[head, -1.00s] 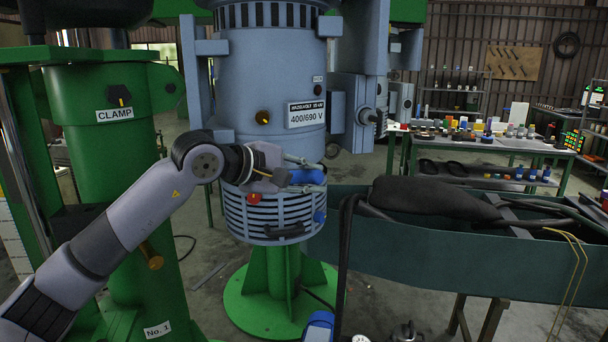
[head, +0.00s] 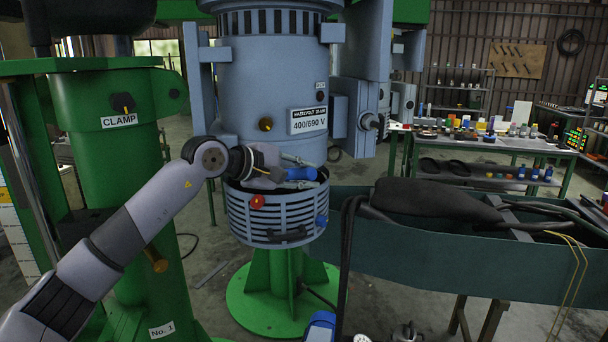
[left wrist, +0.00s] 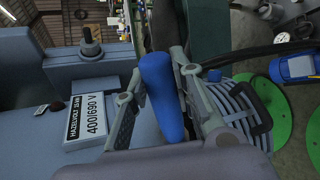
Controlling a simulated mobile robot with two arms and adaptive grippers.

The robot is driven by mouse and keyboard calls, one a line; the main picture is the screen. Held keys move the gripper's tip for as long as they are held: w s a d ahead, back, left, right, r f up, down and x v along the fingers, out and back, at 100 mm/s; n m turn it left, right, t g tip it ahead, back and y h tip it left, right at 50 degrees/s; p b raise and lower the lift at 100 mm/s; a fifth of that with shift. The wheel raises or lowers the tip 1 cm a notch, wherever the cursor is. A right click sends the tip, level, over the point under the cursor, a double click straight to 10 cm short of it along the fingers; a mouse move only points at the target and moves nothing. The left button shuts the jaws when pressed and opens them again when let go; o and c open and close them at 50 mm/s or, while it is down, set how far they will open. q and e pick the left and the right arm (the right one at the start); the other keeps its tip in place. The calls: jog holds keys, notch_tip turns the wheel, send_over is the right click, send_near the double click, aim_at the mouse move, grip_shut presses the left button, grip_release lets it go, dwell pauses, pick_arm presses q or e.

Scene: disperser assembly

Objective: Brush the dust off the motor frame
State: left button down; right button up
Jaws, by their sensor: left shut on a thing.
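The motor frame (head: 268,90) is a large upright blue-grey housing with a 400/690 V plate. Its slatted lower ring (head: 275,215) sits above a green pedestal. My left gripper (head: 285,175) is in front of the joint between body and ring, shut on a blue handle (head: 301,173). In the left wrist view the blue handle (left wrist: 162,95) lies between the two fingers (left wrist: 158,100), with the motor body (left wrist: 60,95) on the left and the slatted ring (left wrist: 240,110) on the right. I cannot make out bristles or dust. My right gripper is not in view.
A green clamp column (head: 125,190) stands left. A bench (head: 480,145) with many small items stands behind. A blue and white device (head: 320,325) is at the bottom edge.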

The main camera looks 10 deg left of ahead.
pick_arm(q)
jog(key=shift+w+a+r+p, duration=0.15)
jog(key=shift+w+p, duration=0.1)
jog(key=shift+w, duration=0.15)
jog(key=shift+w+a+f+p, duration=0.1)
jog(key=shift+w+a+p, duration=0.1)
jog(key=shift+w, duration=0.15)
dwell(0.3)
jog(key=shift+d, duration=0.1)
